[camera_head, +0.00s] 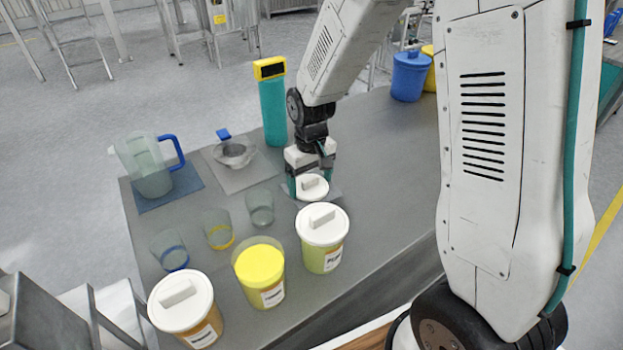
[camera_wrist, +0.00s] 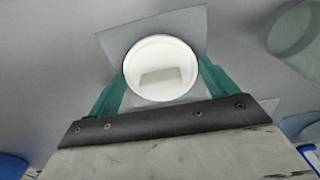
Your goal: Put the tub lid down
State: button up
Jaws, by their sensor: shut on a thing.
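The white tub lid (camera_head: 312,187) is round with a raised bar handle. My gripper (camera_head: 308,186) is shut on it, low over the dark grey table behind the tubs. In the wrist view the lid (camera_wrist: 161,68) sits between the two green fingers of my gripper (camera_wrist: 160,80), with a light grey mat (camera_wrist: 190,22) beneath it. I cannot tell whether the lid touches the mat. An open tub with yellow contents (camera_head: 260,268) stands at the front, between two tubs with white lids, one at right (camera_head: 323,240) and one at left (camera_head: 183,305).
Several clear beakers (camera_head: 218,230) stand left of my gripper. A jug with a blue handle (camera_head: 148,165) stands on a blue mat, and a glass bowl (camera_head: 236,152) on a grey mat. A tall teal container (camera_head: 273,110) stands behind my gripper. The table (camera_head: 375,190) is clear to the right.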

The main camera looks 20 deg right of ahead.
aim_at(311, 179)
jog(key=o, duration=0.8)
jog(key=shift+f, duration=0.1)
notch_tip(311, 179, up, 12)
jog(key=r, duration=0.1)
jog(key=s+d+r, duration=0.1)
jog(key=s+r, duration=0.2)
jog(key=s, duration=0.5)
jog(key=s+d+r+m, duration=0.1)
jog(key=s+r, duration=0.1)
jog(key=s, duration=0.7)
jog(key=s+d+r+m+t, duration=0.1)
jog(key=s+r, duration=0.2)
jog(key=s, duration=0.6)
jog(key=shift+d+r, duration=0.15)
jog(key=shift+r, duration=0.2)
